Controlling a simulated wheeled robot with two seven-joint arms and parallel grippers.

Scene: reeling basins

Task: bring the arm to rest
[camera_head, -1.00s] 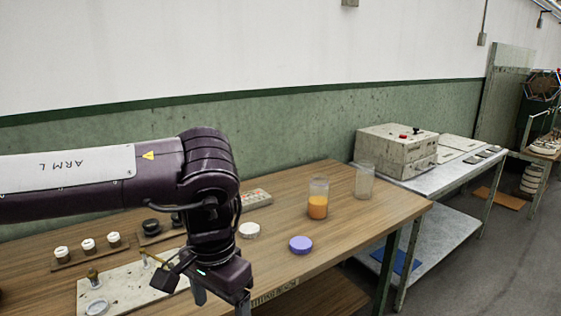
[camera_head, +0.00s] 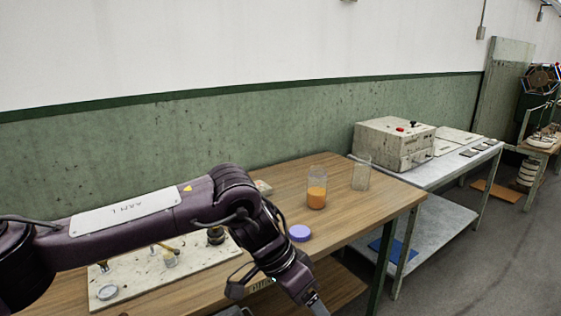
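My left arm comes in from the left across the wooden table, labelled "ARM L". Its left gripper (camera_head: 318,303) points down at the table's front edge, near the bottom of the picture. The fingers are partly cut off by the picture edge, so I cannot tell whether they are open or shut. I see nothing held. My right gripper is not in view.
On the wooden table (camera_head: 352,213) stand a jar with orange contents (camera_head: 317,198), an empty clear jar (camera_head: 361,178) and a purple lid (camera_head: 300,233). A pale board (camera_head: 135,283) with small fittings lies left. A beige box (camera_head: 392,143) stands on the grey table (camera_head: 440,165).

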